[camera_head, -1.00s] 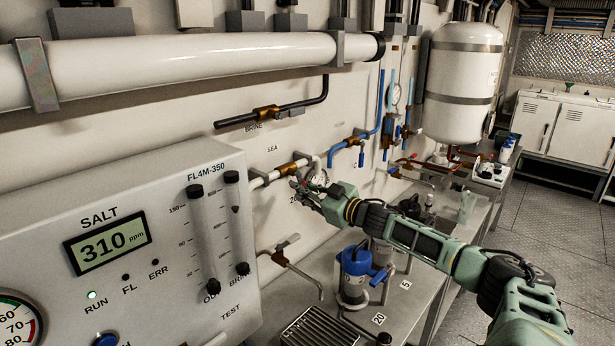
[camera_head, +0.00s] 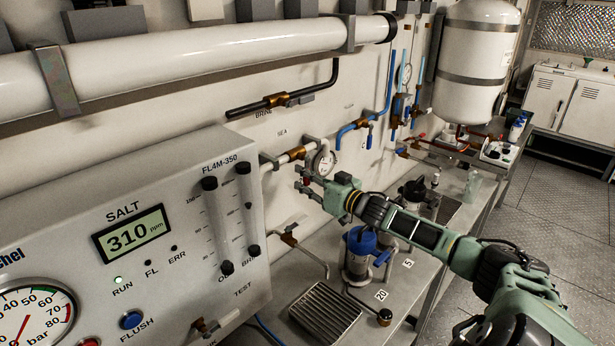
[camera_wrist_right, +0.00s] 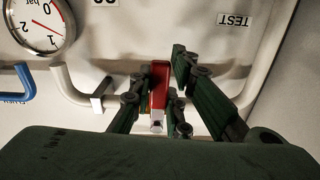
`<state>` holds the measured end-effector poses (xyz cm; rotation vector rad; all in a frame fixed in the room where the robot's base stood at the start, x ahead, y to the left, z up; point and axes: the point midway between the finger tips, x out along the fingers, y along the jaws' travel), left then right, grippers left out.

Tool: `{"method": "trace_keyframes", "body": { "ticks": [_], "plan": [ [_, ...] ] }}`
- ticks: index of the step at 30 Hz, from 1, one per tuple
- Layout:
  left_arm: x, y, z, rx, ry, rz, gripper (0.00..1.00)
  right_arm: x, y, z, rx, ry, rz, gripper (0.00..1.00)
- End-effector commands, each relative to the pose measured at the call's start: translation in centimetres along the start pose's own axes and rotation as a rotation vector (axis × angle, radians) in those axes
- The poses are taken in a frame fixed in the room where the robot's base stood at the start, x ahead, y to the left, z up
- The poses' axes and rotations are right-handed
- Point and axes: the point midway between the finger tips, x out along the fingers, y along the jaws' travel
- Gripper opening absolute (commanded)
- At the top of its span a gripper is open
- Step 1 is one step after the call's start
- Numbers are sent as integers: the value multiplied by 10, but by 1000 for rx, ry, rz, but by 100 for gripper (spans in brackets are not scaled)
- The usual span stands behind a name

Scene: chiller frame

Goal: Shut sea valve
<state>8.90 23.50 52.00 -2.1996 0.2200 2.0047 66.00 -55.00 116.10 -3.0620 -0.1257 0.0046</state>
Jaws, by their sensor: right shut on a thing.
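The SEA label (camera_head: 282,132) is on the wall above a white pipe with a brass valve body (camera_head: 298,153). My right gripper (camera_head: 306,184) is just below this valve in the head view. In the right wrist view my right gripper (camera_wrist_right: 157,100) is shut on a red lever (camera_wrist_right: 158,84), which sits between its fingers. The fingers hide part of the lever, and its joint to the valve is not clear. My left gripper is not in view.
A round gauge (camera_head: 325,162) is right beside the valve. The SALT panel (camera_head: 130,230) stands at the left. A blue-topped pump (camera_head: 359,250) and a drain grate (camera_head: 324,312) are on the bench below. A blue-handled valve (camera_head: 363,124) is farther right.

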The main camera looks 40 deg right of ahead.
Motion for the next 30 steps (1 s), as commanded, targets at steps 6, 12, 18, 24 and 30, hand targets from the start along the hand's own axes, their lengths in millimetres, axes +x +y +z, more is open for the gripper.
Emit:
{"method": "trace_keyframes", "body": {
  "ticks": [6,12,18,24,30],
  "plan": [
    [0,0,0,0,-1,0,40,0,-4,2,16,1,-7,0],
    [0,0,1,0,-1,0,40,0,-4,2,14,1,-8,25],
    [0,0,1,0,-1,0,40,0,-3,2,9,0,-6,34],
    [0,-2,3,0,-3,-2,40,0,-2,1,6,0,-4,34],
    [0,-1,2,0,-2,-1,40,-9,-2,4,7,-3,-3,34]
  ]
}}
